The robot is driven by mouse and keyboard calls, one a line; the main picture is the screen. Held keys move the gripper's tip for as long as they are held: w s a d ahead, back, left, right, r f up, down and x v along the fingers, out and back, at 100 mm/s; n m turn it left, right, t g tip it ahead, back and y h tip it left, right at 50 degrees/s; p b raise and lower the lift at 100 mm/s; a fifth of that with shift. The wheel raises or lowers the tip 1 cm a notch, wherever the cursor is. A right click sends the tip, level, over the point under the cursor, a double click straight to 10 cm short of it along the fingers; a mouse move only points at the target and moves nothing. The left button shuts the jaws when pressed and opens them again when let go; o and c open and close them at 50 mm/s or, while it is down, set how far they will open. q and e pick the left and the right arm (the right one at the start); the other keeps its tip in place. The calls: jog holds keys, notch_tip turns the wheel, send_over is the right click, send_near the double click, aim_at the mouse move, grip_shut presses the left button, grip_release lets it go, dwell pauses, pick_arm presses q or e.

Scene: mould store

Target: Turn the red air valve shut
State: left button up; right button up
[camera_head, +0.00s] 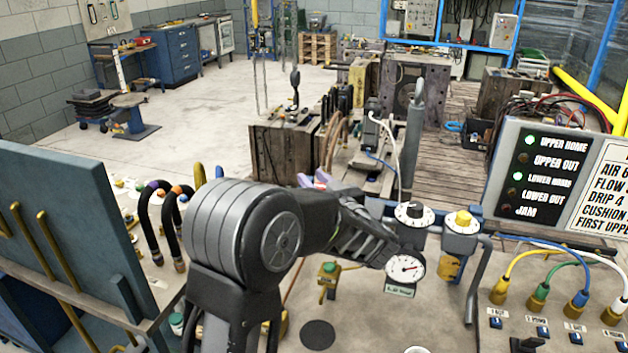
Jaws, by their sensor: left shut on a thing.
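My left gripper (368,246) reaches in at the middle, just left of the air unit with a round pressure gauge (405,268), a black dial knob (414,213) and a yellow knob (461,219). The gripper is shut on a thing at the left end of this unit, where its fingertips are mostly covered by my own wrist. The red air valve does not show clearly; it appears to be hidden in and behind the gripper, so its handle angle cannot be told. My right gripper is not in view.
A status panel (535,175) with lit UPPER HOME and LOWER HOME lamps stands at the right. Coloured cables (540,275) plug in below it. A small brass valve with a green top (328,275) stands below my wrist. A blue board (75,215) rises at the left.

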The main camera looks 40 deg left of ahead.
pick_arm(q)
grip_shut()
jog(key=shift+m+t+h, duration=0.3)
jog(key=shift+m+t, duration=0.1)
jog(key=shift+t, duration=0.2)
jog(key=shift+w+d+m+t+h+b, duration=0.15)
jog(key=shift+m+t+h+b, duration=0.25)
jog(key=shift+m+t+h, duration=0.5)
jog(key=shift+w+f+m+t+h+b, duration=0.1)
jog(key=shift+m+t+h+b, duration=0.25)
jog(key=shift+t, duration=0.2)
jog(key=shift+w+f+m+t+h+b, duration=0.1)
jog(key=shift+m+t+h+b, duration=0.2)
jog(key=shift+t, duration=0.25)
jog(key=m+t+h+b, duration=0.1)
jog(key=m+h+b, duration=0.1)
jog(key=b, duration=0.3)
jog(key=d+m+t+h+b, duration=0.1)
jog(key=m+t+h+b, duration=0.1)
jog(key=b, duration=0.3)
jog(key=w+m+t+h+b, duration=0.1)
jog(key=m+h+b, duration=0.1)
jog(key=h+b, duration=0.2)
jog(key=shift+d+t+h+b, duration=0.25)
jog(key=shift+d+t+b, duration=0.1)
jog(key=shift+b, duration=0.65)
jog(key=shift+r+m+h+b, duration=0.15)
jog(key=shift+m+h+b, duration=0.2)
jog(key=shift+b, duration=0.15)
jog(key=shift+r, duration=0.1)
